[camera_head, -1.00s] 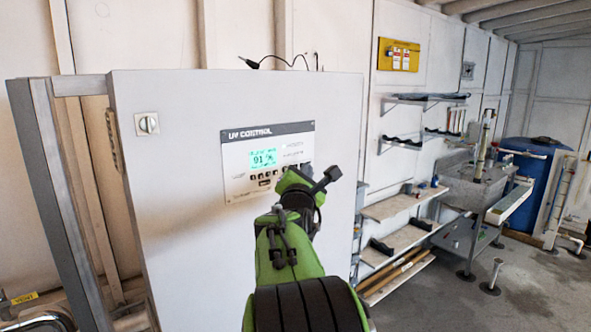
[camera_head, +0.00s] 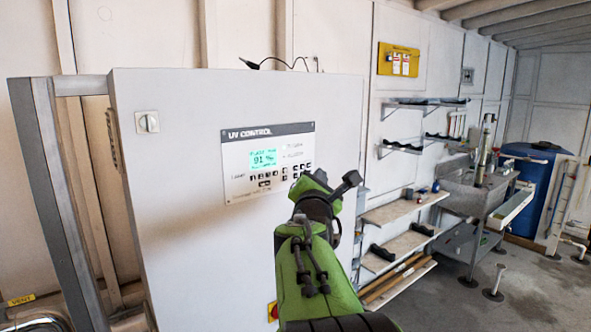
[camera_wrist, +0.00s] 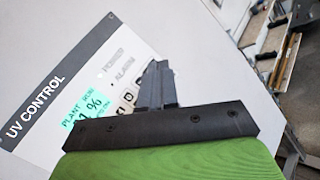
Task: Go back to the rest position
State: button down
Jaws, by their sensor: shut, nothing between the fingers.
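My green arm rises from the bottom middle of the head view, in front of the grey-white UV control cabinet. The lit green display (camera_head: 263,158) reads 91 %. Most of the panel buttons are uncovered in the head view.
A rotary switch (camera_head: 147,122) sits at the cabinet's upper left. Shelves (camera_head: 400,208) stand right of the cabinet, then a metal sink (camera_head: 478,196) and a blue tank (camera_head: 535,190). A grey post (camera_head: 60,190) is at the left. Open floor lies at the right.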

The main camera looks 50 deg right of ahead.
jog(key=shift+a, duration=0.1)
jog(key=s+a+f+m+y, duration=0.1)
jog(key=a+f+m+y, duration=0.5)
jog(key=a, duration=0.6)
jog(key=a+f+m+y, duration=0.4)
jog(key=a+f+y, duration=0.3)
jog(key=a, duration=0.5)
jog(key=s+a+f+m+g+y, duration=0.3)
jog(key=s+a+f+m, duration=0.4)
jog(key=s+a+f, duration=0.4)
jog(key=s+a+g, duration=0.1)
jog(key=s+a, duration=0.2)
jog(key=shift+s+a+f+g+y, duration=0.2)
jog(key=shift+a+f+g+y, duration=0.1)
jog(key=shift+a+f+g, duration=0.1)
